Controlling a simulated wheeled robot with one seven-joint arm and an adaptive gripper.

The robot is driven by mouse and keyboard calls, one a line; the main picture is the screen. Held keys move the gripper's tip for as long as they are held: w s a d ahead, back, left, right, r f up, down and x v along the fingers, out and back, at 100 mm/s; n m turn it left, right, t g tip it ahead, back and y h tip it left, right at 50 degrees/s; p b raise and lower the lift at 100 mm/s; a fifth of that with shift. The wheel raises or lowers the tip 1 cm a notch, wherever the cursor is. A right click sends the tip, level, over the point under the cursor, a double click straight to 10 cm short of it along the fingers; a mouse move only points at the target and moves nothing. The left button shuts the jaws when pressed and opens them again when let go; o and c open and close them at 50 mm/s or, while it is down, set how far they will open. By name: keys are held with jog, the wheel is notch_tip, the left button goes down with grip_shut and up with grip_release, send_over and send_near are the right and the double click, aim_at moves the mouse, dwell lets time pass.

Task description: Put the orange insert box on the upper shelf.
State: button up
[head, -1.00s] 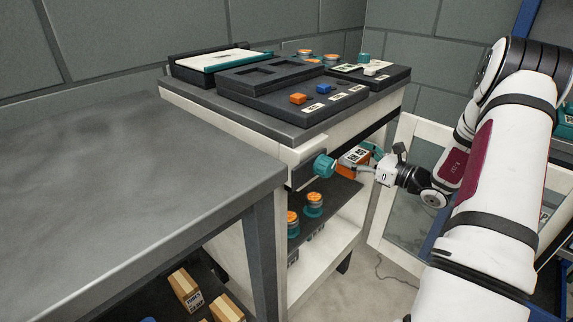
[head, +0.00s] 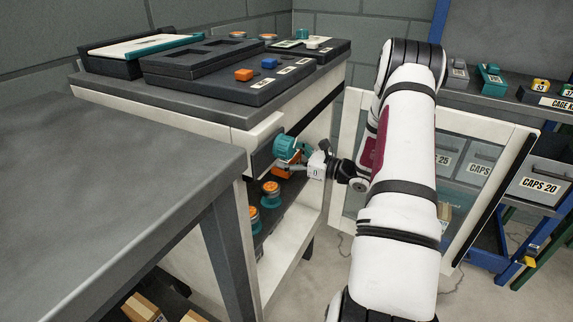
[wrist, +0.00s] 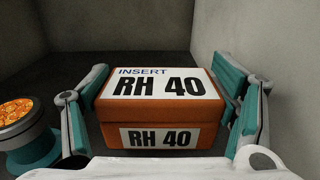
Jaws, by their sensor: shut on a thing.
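The orange insert box (wrist: 152,125) has white labels reading "INSERT RH 40" and fills the middle of the wrist view, upright. My gripper (wrist: 165,108) is shut on it, with a teal-padded finger at each side. In the head view my gripper (head: 296,166) is at the open front of the white cabinet, and only a small orange part of the box (head: 283,171) shows. The dark upper shelf (head: 287,196) holds orange-topped teal jars. The box is inside the compartment over this shelf; I cannot tell if its underside touches it.
An orange-topped jar (wrist: 24,130) stands left of my left finger. The glazed door (head: 460,165) stands open at the right. A grey table (head: 100,190) is at the left.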

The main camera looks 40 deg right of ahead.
jog(key=shift+f, duration=0.9)
jog(key=shift+f, duration=0.15)
jog(key=o, duration=1.5)
jog(key=shift+s+d, duration=0.15)
jog(key=shift+s, duration=0.2)
jog(key=shift+p+v, duration=2.05)
jog(key=shift+v, duration=3.65)
